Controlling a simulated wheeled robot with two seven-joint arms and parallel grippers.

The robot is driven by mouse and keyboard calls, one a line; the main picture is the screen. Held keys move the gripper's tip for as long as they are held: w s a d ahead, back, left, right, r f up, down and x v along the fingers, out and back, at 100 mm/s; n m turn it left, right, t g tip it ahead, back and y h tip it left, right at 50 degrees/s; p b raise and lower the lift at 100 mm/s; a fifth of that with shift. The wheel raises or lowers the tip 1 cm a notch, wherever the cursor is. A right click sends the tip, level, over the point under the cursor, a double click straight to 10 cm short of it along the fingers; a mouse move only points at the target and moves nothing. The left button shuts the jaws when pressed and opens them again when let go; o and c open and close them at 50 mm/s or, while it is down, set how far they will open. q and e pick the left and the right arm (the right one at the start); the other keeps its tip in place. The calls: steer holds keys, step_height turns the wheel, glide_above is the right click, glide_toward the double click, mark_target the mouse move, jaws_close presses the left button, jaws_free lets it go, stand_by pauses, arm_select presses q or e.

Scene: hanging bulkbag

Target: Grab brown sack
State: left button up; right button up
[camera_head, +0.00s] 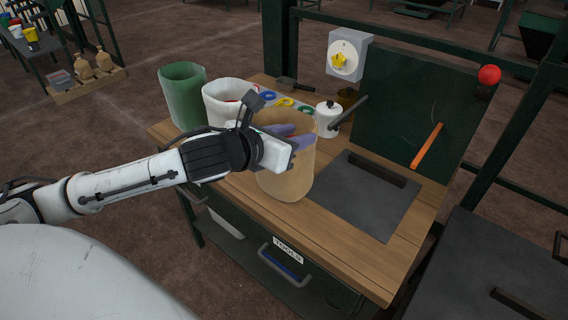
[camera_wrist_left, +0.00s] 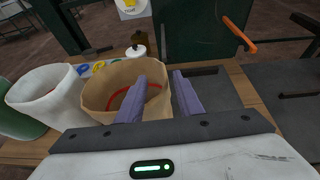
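The brown sack (camera_head: 288,185) stands upright with its mouth open on the wooden worktop, right of the white sack. It also shows in the left wrist view (camera_wrist_left: 97,92), with a red curved line inside. My left gripper (camera_head: 294,136) is over the sack's mouth in the head view, its purple fingers spread. In the left wrist view the gripper (camera_wrist_left: 159,76) has one finger over the sack's opening and the other beyond its right rim. The right rim appears between them; I cannot tell whether they touch it. My right gripper is not in view.
A white sack (camera_head: 226,93) and a green sack (camera_head: 183,98) stand to the left. A white lidded pot (camera_head: 328,120) is behind the brown sack. A dark plate (camera_head: 362,200) lies to the right, below an upright green panel (camera_head: 400,105) with an orange handle (camera_head: 427,146).

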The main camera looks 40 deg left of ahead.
arm_select(q)
steer(key=x, duration=0.5)
steer(key=shift+d, duration=0.1)
jaws_close()
